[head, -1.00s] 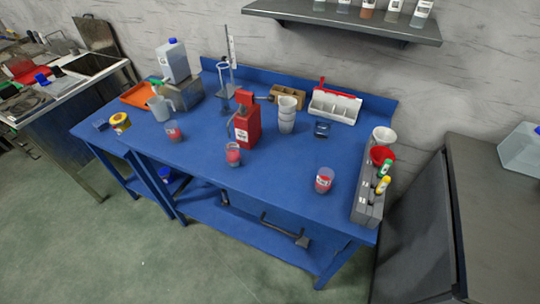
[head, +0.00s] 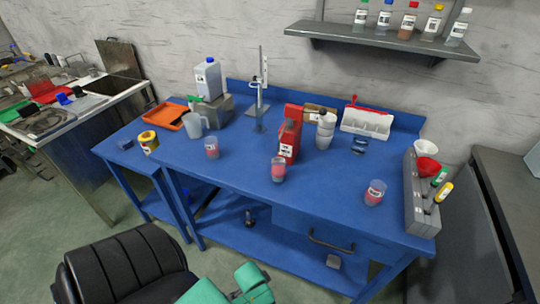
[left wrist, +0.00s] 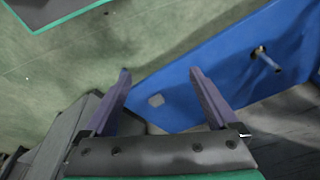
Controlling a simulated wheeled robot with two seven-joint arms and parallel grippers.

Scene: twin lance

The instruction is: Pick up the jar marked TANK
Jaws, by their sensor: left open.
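Three clear jars with red contents and white labels stand upright on the blue workbench (head: 235,170) in the head view: a left jar (head: 212,147), a middle jar (head: 278,170) and a right jar (head: 375,193). Their label words are too small to read, so I cannot tell which is marked TANK. My left gripper (left wrist: 159,75) is open and empty in the left wrist view, its two dark fingers apart above the floor and a blue surface. No jar shows in that view. In the head view parts of my arm show at the bottom edge, below the bench. My right gripper is not in view.
A grey rack (head: 420,205) is at the bench's right end. A pitcher (head: 193,125) and yellow tape roll (head: 149,141) are at left. The bench front between the jars is clear.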

